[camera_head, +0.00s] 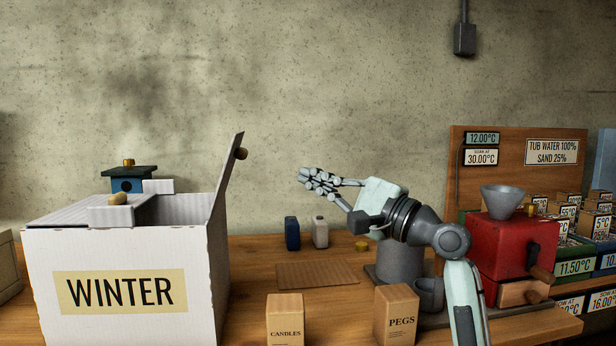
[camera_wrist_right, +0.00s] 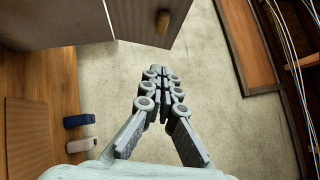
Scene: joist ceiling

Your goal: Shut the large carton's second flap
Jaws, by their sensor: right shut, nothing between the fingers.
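The large white carton (camera_head: 210,285), labelled WINTER, stands on the table at the left of the head view. Its left flap (camera_head: 75,212) lies flat over the top, with a knob (camera_head: 120,199) near its inner edge. Its right flap (camera_head: 226,178) stands up, tilted slightly outward, with a knob (camera_head: 241,153) on its outer face; this flap also shows at the top of the right wrist view (camera_wrist_right: 140,25). My right gripper (camera_head: 303,177) is shut and empty, to the right of the raised flap and apart from it. My left gripper is not in view.
Boxes marked CANDLES (camera_head: 285,318) and PEGS (camera_head: 396,314) stand at the table front. A blue bottle (camera_head: 292,233) and a white bottle (camera_head: 320,232) stand behind a wooden board (camera_head: 317,274). A red grinder (camera_head: 505,250) is at right. A blue birdhouse (camera_head: 128,182) shows behind the carton.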

